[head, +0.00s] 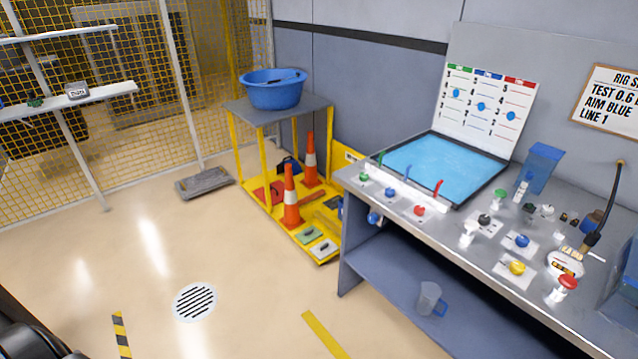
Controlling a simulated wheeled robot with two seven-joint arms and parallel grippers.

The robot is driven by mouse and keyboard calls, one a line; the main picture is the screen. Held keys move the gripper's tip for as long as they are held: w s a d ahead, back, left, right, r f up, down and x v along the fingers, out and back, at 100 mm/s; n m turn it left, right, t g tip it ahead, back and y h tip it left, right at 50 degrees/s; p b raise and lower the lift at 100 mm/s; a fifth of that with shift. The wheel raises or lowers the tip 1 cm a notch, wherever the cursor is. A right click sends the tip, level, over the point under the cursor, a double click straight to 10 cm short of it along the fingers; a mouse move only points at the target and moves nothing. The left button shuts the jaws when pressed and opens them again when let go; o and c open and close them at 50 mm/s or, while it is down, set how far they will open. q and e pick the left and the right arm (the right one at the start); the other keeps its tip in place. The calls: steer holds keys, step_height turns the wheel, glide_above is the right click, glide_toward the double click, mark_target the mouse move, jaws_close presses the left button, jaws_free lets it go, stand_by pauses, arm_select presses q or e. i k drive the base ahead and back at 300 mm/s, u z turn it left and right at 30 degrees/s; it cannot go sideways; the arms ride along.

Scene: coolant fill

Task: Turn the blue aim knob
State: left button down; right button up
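A small blue knob (389,191) on a white plate sits at the front left of the grey bench, between a green knob (364,178) and a red knob (420,210). Small green, blue and red upright pieces stand behind them along the front edge of the blue-floored tray (483,187). Another blue knob (522,241) sits on a white plate farther right on the bench. No label is readable on either, so I cannot tell for certain which is the aim knob. Neither of my grippers is in view.
A wall sign (610,103) partly reads "AIM BLUE LINE 1". A marked board (487,107) stands behind the tray. A yellow cart (262,150) with a blue basin (273,89) and cones stands left of the bench. A clear jug (430,298) is on the lower shelf. Floor before the bench is open.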

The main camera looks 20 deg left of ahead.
mark_target(389, 193)
steer(key=u, duration=0.75)
steer(key=k, duration=1.2)
steer(key=z, duration=0.4)
steer(key=i, duration=1.5)
steer(key=u, duration=0.65)
steer(key=i, duration=0.5)
steer(key=u, duration=0.5)
